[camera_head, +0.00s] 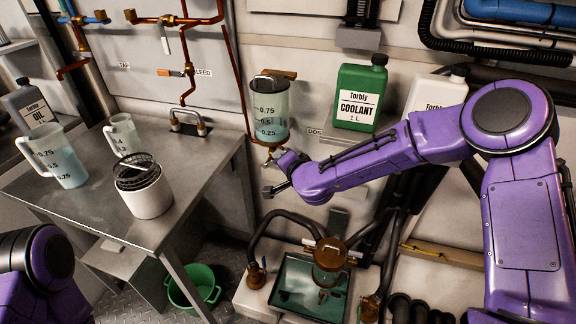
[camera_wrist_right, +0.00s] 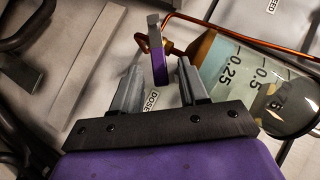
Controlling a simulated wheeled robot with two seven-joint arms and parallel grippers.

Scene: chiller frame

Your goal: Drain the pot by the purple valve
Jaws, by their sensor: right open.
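The pot (camera_head: 271,112) is a clear graduated cylinder on the wall with pale bluish liquid in it; it also shows in the right wrist view (camera_wrist_right: 235,65). The purple valve lever (camera_wrist_right: 159,68) has a grey tip and sits at the pot's copper outlet (camera_wrist_right: 170,46). My right gripper (camera_wrist_right: 158,82) is open, its two fingers on either side of the lever with visible gaps. In the head view my right gripper (camera_head: 273,172) is just below the pot, hiding most of the valve. My left gripper is out of view; only its arm shows at lower left.
A green coolant jug (camera_head: 361,95) and a white jug (camera_head: 437,93) stand right of the pot. Below are a glass-bowled fitting (camera_head: 330,262) and a shallow basin (camera_head: 300,309). A metal table (camera_head: 95,222) with jugs is at left; a green bucket (camera_head: 195,287) is on the floor.

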